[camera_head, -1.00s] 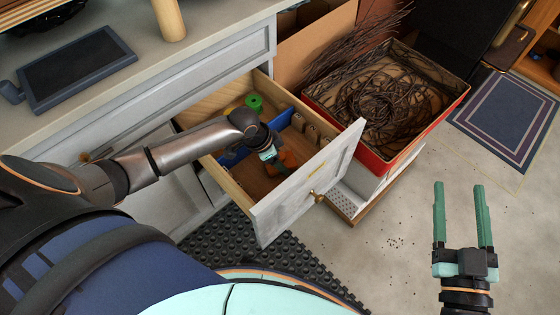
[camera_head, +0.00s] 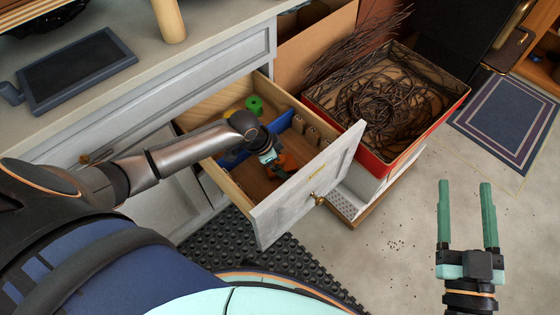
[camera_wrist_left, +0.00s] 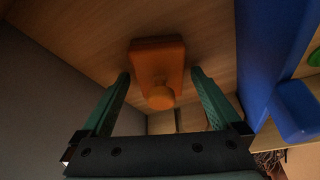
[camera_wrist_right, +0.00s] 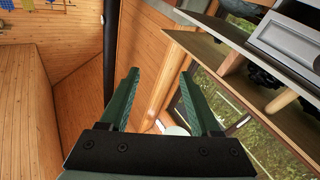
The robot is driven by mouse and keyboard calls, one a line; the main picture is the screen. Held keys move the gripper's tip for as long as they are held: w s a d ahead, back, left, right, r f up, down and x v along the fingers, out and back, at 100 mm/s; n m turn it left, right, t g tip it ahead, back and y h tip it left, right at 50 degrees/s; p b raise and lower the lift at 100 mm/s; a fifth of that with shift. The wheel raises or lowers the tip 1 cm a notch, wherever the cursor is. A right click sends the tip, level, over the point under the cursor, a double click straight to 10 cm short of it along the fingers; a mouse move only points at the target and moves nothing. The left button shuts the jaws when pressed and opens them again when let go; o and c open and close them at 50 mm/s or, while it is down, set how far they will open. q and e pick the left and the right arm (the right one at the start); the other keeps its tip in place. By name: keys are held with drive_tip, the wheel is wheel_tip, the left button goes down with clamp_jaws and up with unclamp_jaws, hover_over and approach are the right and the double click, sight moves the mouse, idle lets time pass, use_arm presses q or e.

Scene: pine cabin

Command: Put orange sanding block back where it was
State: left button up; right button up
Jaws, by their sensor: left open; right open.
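The orange sanding block (camera_wrist_left: 157,62), with a round knob, lies on the wooden floor of the open drawer (camera_head: 228,188). My left gripper (camera_wrist_left: 160,85) is open inside the drawer, one finger on each side of the block and apart from it. In the head view the block (camera_head: 287,163) shows partly behind my left gripper (camera_head: 273,165). My right gripper (camera_head: 466,215) is open and empty above the floor at the right; its wrist view shows nothing between the fingers (camera_wrist_right: 160,95).
A blue divider (camera_wrist_left: 264,60) runs beside my left gripper. The drawer also holds a green roll (camera_head: 254,103) and several wooden pieces (camera_head: 312,134). A red-sided box of twigs (camera_head: 385,100) stands close to the drawer front.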

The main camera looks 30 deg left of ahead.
use_arm(q)
drive_tip(key=shift+r, duration=0.2)
drive_tip(key=shift+p+v, duration=0.75)
drive_tip(key=shift+p, duration=0.25)
drive_tip(key=shift+p+v, duration=0.75)
drive_tip(key=shift+p, duration=0.1)
use_arm(e)
drive_tip(key=s+f+m+g+h, duration=0.2)
drive_tip(key=s+f+g, duration=0.15)
drive_tip(key=f, duration=0.55)
drive_tip(key=s+f+m+g+h, duration=0.15)
drive_tip(key=f+g, duration=0.35)
drive_tip(key=f, duration=0.5)
use_arm(q)
drive_tip(key=p+v, duration=0.4)
drive_tip(key=p, duration=0.1)
drive_tip(key=shift+r, duration=0.15)
drive_tip(key=p+v, duration=0.4)
drive_tip(key=p, duration=0.1)
drive_tip(key=shift+s+a+r, duration=0.1)
drive_tip(key=shift+a+r, duration=0.05)
drive_tip(key=shift+r, duration=0.05)
use_arm(e)
drive_tip(key=shift+g, duration=0.65)
drive_tip(key=v, duration=0.5)
drive_tip(key=shift+w+a+r, duration=0.1)
drive_tip(key=shift+w+r, duration=0.15)
drive_tip(key=shift+r, duration=0.2)
drive_tip(key=shift+a+r, duration=0.1)
drive_tip(key=shift+a, duration=0.05)
